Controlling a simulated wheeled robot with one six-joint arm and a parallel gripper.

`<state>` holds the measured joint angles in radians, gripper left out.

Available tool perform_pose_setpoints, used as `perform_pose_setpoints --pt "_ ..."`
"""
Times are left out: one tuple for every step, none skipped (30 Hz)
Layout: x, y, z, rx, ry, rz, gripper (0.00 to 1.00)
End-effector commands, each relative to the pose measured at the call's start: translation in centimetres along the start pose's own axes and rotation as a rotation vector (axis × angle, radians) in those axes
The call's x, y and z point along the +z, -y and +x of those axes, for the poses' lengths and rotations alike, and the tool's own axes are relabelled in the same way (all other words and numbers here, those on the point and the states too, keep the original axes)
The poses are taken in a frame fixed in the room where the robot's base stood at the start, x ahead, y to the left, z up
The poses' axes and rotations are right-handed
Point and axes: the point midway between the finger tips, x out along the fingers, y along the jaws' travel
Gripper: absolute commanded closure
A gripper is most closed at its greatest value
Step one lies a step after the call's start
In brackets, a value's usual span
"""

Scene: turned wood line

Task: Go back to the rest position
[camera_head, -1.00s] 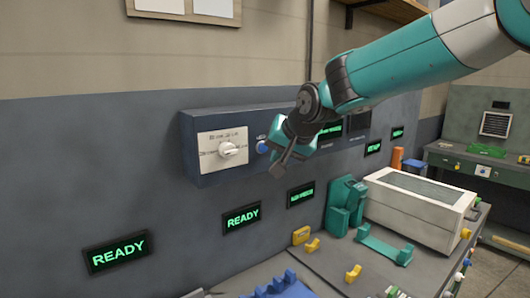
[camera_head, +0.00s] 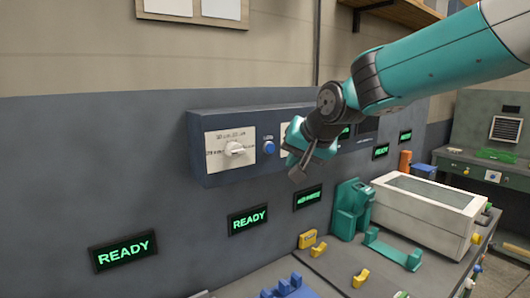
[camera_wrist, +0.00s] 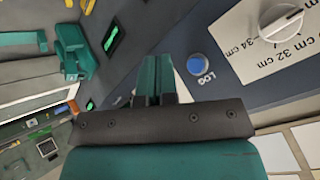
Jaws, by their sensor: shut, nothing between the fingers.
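My gripper (camera_head: 298,172) hangs in front of the wall control box (camera_head: 197,160), to the right of its white rotary knob (camera_head: 236,149) and blue button (camera_head: 269,147). Its fingers are shut with nothing between them. In the wrist view my gripper (camera_wrist: 157,75) shows its two teal fingers together. The blue button (camera_wrist: 198,64) lies just to their right, and the white knob (camera_wrist: 281,18) is at the upper right. My arm hides part of the control box. The fingers appear apart from the box.
Below stands a bench with a white machine (camera_head: 425,205), a green fixture (camera_head: 350,208), a teal cradle (camera_head: 392,250) and blue blocks (camera_head: 288,288). Green-lit signs, one reading READY (camera_head: 124,250), line the wall. The space in front of the wall at left is free.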

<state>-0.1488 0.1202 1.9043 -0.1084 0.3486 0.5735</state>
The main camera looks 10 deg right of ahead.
Motion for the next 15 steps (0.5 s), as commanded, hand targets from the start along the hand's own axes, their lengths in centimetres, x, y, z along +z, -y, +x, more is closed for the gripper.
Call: perform_pose_setpoints --pt "0.8 -0.1 -0.1 -0.001 0.016 -0.015 1.00" --pt "1.5 -0.1 -0.2 -0.003 0.031 -0.032 1.00" --pt "2.9 -0.2 -0.5 -0.006 0.061 -0.061 1.00" --pt "4.2 -0.3 -0.7 -0.008 0.089 -0.091 1.00" --pt "5.7 -0.5 -1.0 -0.013 0.123 -0.125 1.00" --pt "8.1 -0.8 -1.6 -0.020 0.174 -0.178 1.00" --pt "9.9 -1.0 -2.0 -0.027 0.215 -0.222 1.00" --pt "11.9 -1.3 -2.6 -0.038 0.257 -0.269 1.00" --pt "14.6 -1.8 -3.3 -0.052 0.317 -0.331 1.00" --pt "16.5 -2.2 -3.9 -0.064 0.360 -0.378 1.00" --pt "18.4 -2.6 -4.5 -0.076 0.402 -0.424 1.00" --pt "20.8 -3.2 -5.4 -0.095 0.455 -0.484 1.00" --pt "22.5 -3.7 -6.0 -0.111 0.492 -0.526 1.00" --pt "24.1 -4.1 -6.6 -0.125 0.527 -0.566 1.00" --pt "26.0 -4.7 -7.4 -0.144 0.569 -0.614 1.00"
